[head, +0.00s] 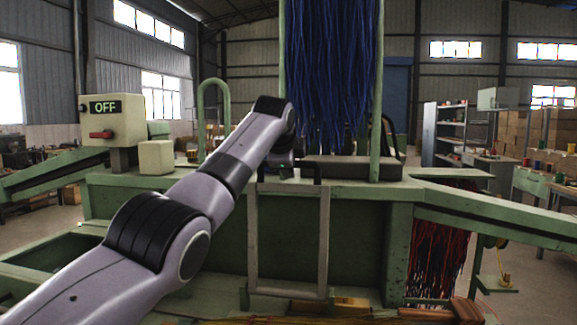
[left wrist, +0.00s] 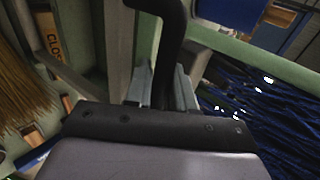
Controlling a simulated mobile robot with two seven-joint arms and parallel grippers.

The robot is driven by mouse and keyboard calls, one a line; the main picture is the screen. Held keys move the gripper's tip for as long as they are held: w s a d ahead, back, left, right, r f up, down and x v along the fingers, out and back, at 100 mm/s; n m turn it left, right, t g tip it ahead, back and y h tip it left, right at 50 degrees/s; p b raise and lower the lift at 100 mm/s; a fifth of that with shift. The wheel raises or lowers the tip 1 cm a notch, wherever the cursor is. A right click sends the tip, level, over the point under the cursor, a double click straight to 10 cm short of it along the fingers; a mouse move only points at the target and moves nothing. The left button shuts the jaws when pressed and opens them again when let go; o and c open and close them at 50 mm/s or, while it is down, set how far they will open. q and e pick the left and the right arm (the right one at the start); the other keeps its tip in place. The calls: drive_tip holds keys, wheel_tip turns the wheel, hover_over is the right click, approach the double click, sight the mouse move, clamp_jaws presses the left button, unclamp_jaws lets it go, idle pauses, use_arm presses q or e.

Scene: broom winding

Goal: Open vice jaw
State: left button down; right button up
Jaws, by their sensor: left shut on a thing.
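My left arm reaches in from the left in the head view, and its gripper (head: 286,170) is at the top of the green machine frame, mostly hidden by my wrist. In the left wrist view the grey fingers (left wrist: 163,88) are shut on a black bent bar handle (left wrist: 172,35), which runs up and away from between them. The black bar also shows in the head view (head: 318,170), just right of my wrist. An orange label (left wrist: 50,35) reading "CLOS", partly cut off, is at the upper left of the wrist view. I cannot make out the vice jaws. My right gripper is not in view.
Blue bristles (head: 328,70) hang between green posts behind my wrist. A control box (head: 112,118) reading "OFF" stands at left. A grey metal frame (head: 323,240) hangs on the machine's front. Red bristles (head: 437,245) hang at right; straw-coloured bristles (left wrist: 18,85) show in the wrist view.

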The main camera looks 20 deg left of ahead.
use_arm(q)
drive_tip(key=shift+f, duration=0.15)
drive_tip(key=c, duration=1.1)
unclamp_jaws()
drive_tip(key=shift+s+b, duration=0.25)
drive_tip(key=shift+b, duration=0.2)
drive_tip(key=b+v, duration=0.4)
drive_tip(key=v, duration=0.2)
drive_tip(key=shift+s+r, duration=0.25)
drive_tip(key=shift+r, duration=0.1)
drive_tip(key=shift+d, duration=0.1)
